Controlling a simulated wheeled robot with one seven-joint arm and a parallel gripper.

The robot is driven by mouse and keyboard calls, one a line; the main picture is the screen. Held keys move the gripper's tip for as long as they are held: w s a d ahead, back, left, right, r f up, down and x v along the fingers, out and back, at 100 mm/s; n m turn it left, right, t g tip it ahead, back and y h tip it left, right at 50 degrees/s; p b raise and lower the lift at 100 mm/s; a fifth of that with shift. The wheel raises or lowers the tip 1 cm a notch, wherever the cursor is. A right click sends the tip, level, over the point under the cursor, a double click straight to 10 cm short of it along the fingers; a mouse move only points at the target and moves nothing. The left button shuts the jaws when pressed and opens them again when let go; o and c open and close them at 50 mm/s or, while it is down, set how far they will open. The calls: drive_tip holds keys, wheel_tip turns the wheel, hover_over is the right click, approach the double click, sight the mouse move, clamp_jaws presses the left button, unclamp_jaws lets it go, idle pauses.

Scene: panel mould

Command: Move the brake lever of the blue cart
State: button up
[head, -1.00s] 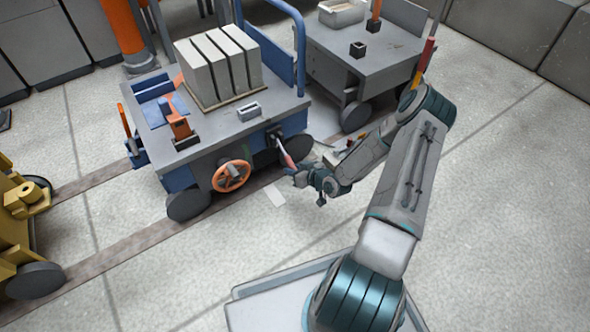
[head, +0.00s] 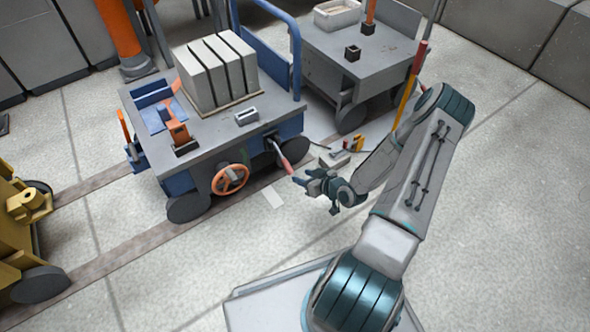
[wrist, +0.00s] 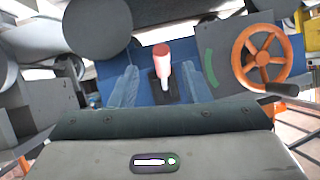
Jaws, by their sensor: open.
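The blue cart (head: 205,168) stands left of centre in the head view, with grey blocks on its grey top. Its brake lever (head: 281,155) has a red grip and sticks out and down from the cart's near side, right of the orange handwheel (head: 230,179). In the wrist view the red-and-white lever (wrist: 163,70) shows between and beyond the two blue-grey fingers (wrist: 146,88). A green arc mark (wrist: 210,72) lies between lever and handwheel (wrist: 262,58).
A grey cart (head: 370,60) stands behind on the right. A yellow machine (head: 20,240) is at the left edge. Small items (head: 345,152) and a red-and-yellow post stand near my arm. The floor right of my arm is clear.

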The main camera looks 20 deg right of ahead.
drive_tip(key=p+v, duration=0.1)
drive_tip(key=v, duration=0.5)
drive_tip(key=shift+p, duration=0.35)
drive_tip(key=shift+d, duration=0.1)
wheel_tip(320, 180, up, 44)
drive_tip(key=g+h+p, duration=0.7)
drive_tip(key=p, duration=1.5)
drive_tip(key=s+a+r+m+p, duration=0.1)
drive_tip(key=s+a+r+p, duration=0.3)
drive_tip(key=r, duration=0.6)
drive_tip(key=s+a+r+m+g+y+p, duration=0.1)
drive_tip(key=s+a+r+p, duration=0.3)
drive_tip(key=r, duration=0.6)
drive_tip(key=s+a+r+m+p, duration=0.1)
drive_tip(key=s+a+r+p, duration=0.4)
drive_tip(key=s+r+p, duration=0.2)
wheel_tip(320, 180, up, 4)
drive_tip(key=s, duration=0.2)
drive_tip(key=shift+s+y, duration=0.25)
drive_tip(key=shift+y, duration=0.15)
drive_tip(key=shift+c, duration=0.7)
drive_tip(key=shift+a, duration=0.1)
